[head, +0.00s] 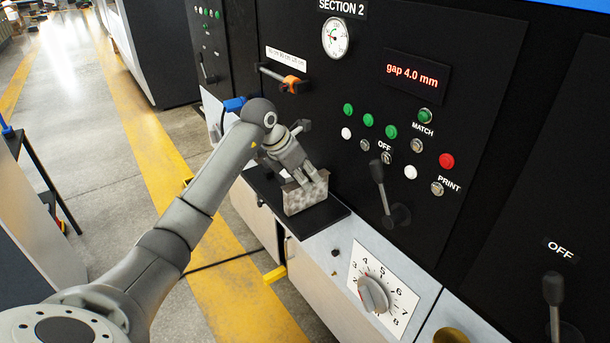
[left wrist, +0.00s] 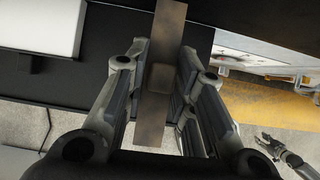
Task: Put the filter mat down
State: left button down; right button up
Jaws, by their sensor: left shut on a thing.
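The filter mat (head: 306,195) is a grey, speckled flat panel standing on edge, low over the small black shelf (head: 328,216) on the machine front. I cannot tell whether its lower edge touches the shelf. My left gripper (head: 302,181) is shut on the mat's upper part. In the left wrist view the mat (left wrist: 164,35) shows edge-on as a brownish strip between the fingers of my left gripper (left wrist: 165,80). What looks like my right gripper (left wrist: 267,146) is at the lower right of that view, apart from the mat, with its fingers spread and empty.
Below the shelf is a white dial (head: 374,293) with numbers. A lever (head: 380,190), buttons and a red "gap 4.0 mm" display (head: 414,76) are to the right. An orange-collared bar (head: 291,84) sticks out above. Yellow-striped floor lies left.

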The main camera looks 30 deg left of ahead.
pick_arm(q)
jog(key=shift+f, duration=0.3)
jog(key=c, duration=1.2)
grip_release()
jog(key=shift+r, duration=0.1)
jog(key=shift+r, duration=0.25)
jog(key=shift+r+p, duration=0.45)
jog(key=b+v, duration=0.3)
jog(key=v, duration=0.8)
jog(key=shift+s+r, duration=0.25)
jog(key=shift+r, duration=0.05)
